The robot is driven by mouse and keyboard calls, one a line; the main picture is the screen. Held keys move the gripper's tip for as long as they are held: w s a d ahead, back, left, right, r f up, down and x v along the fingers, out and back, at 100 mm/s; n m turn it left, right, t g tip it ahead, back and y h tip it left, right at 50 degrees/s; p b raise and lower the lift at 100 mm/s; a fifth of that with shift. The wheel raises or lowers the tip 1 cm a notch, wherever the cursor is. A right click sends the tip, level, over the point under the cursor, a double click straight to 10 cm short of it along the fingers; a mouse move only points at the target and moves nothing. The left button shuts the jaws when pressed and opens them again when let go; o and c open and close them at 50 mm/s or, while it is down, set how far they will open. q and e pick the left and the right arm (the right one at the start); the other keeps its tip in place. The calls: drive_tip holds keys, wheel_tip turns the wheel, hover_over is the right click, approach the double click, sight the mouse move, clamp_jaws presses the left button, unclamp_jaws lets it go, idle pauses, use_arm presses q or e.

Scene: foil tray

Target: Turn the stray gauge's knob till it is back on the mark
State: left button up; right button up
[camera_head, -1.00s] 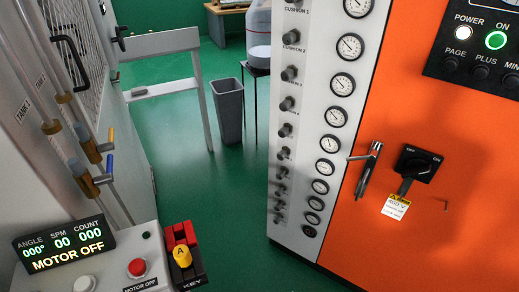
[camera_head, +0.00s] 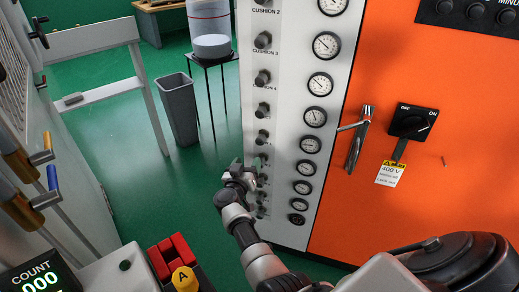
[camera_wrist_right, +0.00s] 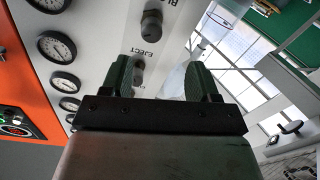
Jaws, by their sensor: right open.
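A white panel (camera_head: 285,100) carries a column of dark knobs, such as one cushion knob (camera_head: 262,77), beside a column of round gauges, such as one gauge (camera_head: 320,83). The needles are too small to tell which gauge is off its mark. My right gripper (camera_head: 243,172) is at the lower knobs and hides some of them. In the right wrist view my right gripper (camera_wrist_right: 160,78) is open. A knob labelled EJECT (camera_wrist_right: 138,70) shows between its fingers, closer to the left one, with no visible grip. Another knob (camera_wrist_right: 151,25) is beyond. My left gripper is out of view.
An orange cabinet (camera_head: 400,60) with a handle (camera_head: 357,140) and a black rotary switch (camera_head: 413,123) stands right of the panel. A grey bin (camera_head: 178,110) stands on open green floor.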

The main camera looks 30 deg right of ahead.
sight(259, 142)
drive_tip(key=shift+m+g+h, duration=0.4)
drive_tip(key=shift+g, duration=0.1)
drive_tip(key=b+x, duration=0.2)
drive_tip(key=x, duration=0.1)
drive_tip(key=b+x, duration=0.6)
drive_tip(key=x, duration=0.1)
drive_tip(key=shift+d+r, duration=0.2)
drive_tip(key=shift+r, duration=0.1)
drive_tip(key=shift+w+d+r+b, duration=0.25)
drive_tip(key=shift+w+d+b, duration=0.1)
drive_tip(key=shift+d+b, duration=0.2)
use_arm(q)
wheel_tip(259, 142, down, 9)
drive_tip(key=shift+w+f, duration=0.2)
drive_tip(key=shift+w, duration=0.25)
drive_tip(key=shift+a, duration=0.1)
use_arm(e)
drive_tip(key=shift+a, duration=0.1)
drive_tip(key=c, duration=0.9)
